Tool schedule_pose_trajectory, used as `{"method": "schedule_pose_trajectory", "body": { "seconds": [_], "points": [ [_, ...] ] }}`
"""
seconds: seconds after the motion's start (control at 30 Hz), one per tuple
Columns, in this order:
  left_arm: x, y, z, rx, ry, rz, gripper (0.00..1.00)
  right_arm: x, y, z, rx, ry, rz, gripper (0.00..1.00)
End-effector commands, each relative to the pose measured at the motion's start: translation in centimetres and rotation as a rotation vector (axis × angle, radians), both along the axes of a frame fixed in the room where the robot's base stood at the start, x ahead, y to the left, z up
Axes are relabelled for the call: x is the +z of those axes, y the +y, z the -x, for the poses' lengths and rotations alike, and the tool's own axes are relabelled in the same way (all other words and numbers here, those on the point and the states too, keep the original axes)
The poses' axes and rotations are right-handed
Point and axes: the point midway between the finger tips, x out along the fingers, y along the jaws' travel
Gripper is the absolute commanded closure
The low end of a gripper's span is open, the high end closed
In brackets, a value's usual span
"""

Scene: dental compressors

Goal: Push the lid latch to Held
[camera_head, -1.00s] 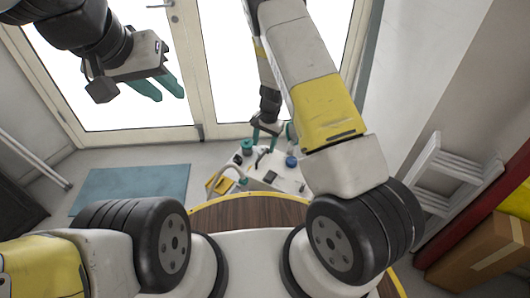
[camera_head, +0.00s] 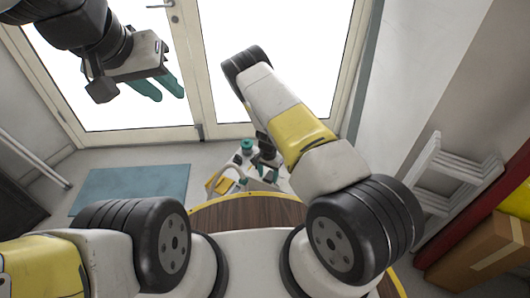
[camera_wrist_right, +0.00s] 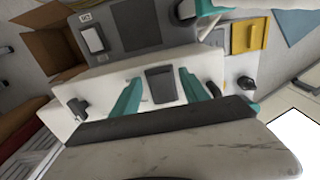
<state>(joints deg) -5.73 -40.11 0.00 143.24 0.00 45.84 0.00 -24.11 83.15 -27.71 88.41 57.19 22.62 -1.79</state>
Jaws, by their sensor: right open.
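A white machine (camera_head: 226,178) with dark knobs and fittings stands low by the glass doors in the head view. In the right wrist view its white top (camera_wrist_right: 112,78) lies below my right gripper (camera_wrist_right: 158,92). That gripper is open, with one teal finger on each side of a dark grey rectangular piece (camera_wrist_right: 161,84), possibly the lid latch. I cannot tell whether the fingers touch it. My right gripper (camera_head: 266,172) is partly hidden by its arm in the head view. My left gripper (camera_head: 165,92) hangs empty at upper left, its teal fingers apart.
Dark knobs (camera_wrist_right: 77,108) and (camera_wrist_right: 246,83) flank the grey piece.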

Motion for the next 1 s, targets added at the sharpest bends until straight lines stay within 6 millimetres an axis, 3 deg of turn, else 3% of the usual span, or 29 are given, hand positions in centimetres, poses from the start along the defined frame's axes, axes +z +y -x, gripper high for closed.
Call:
{"method": "schedule_pose_trajectory", "body": {
  "seconds": [0.27, 0.53, 0.77, 1.0],
  "points": [
    [0.00, 0.00, 0.00, 0.000, 0.000, 0.000, 0.69, -0.21, -0.02, -0.02, 0.000, 0.000, 0.000, 0.47],
    [0.00, 0.00, 0.00, 0.000, 0.000, 0.000, 0.69, -0.19, -0.01, -0.02, 0.000, 0.000, 0.000, 0.98],
    [0.00, 0.00, 0.00, 0.000, 0.000, 0.000, 0.69, -0.20, -0.03, -0.28, -0.002, 0.028, -0.027, 1.00],
    [0.00, 0.00, 0.00, 0.000, 0.000, 0.000, 0.69, -0.01, -0.25, -0.71, -0.001, 0.164, -0.120, 1.00]
  ]
}}
